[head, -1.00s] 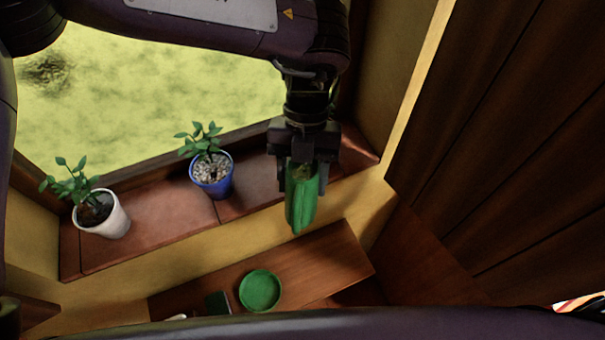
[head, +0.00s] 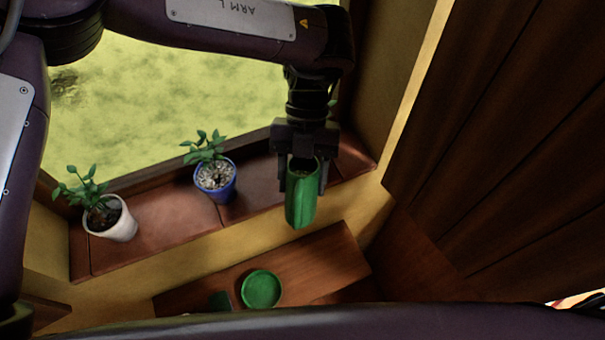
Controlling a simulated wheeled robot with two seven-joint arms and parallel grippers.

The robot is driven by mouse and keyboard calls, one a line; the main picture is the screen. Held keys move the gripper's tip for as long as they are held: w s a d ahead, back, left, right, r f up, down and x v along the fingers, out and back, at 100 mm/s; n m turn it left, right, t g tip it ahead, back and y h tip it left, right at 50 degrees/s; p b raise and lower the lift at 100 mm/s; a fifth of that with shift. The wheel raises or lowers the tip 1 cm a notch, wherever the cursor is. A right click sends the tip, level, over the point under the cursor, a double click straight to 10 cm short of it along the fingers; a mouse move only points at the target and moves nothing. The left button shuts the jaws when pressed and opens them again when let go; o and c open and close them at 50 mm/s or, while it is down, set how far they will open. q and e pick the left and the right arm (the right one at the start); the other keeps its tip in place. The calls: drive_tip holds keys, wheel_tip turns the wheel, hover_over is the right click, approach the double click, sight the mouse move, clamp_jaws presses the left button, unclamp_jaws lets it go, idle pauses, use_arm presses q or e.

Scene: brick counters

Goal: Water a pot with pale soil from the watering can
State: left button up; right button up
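A blue pot (head: 222,194) with a leafy plant and pale, pebbly soil (head: 214,176) stands on the brick sill. A white pot (head: 122,227) with a plant and dark soil stands at the sill's left end. My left gripper (head: 304,180) points down, with its fingers on both sides of a green vessel (head: 300,208), held roughly upright to the right of the blue pot. The vessel has an open top with something brownish inside. I see no spout or handle, so I cannot tell if it is the watering can. My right gripper is out of view.
A green round dish (head: 261,289) lies on a wooden shelf (head: 318,262) below the sill, beside a small dark green object (head: 220,301). A few leaves (head: 332,103) show behind my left wrist; their pot is hidden. Dark wooden panels (head: 500,130) stand at right.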

use_arm(q)
drive_tip(key=shift+r, duration=0.3)
drive_tip(key=shift+w, duration=0.15)
drive_tip(key=shift+w+d+r+g, duration=0.1)
drive_tip(key=shift+w+r+g, duration=0.05)
drive_tip(key=shift+r+g, duration=0.4)
drive_tip(key=shift+r, duration=0.1)
drive_tip(key=shift+s+f+t+b, duration=0.25)
drive_tip(key=shift+f+t+b, duration=0.1)
drive_tip(key=shift+f+b, duration=0.65)
drive_tip(key=shift+b, duration=0.4)
drive_tip(key=shift+s+f+t+b, duration=0.2)
drive_tip(key=shift+f+t+b, duration=0.7)
drive_tip(key=shift+b, duration=0.25)
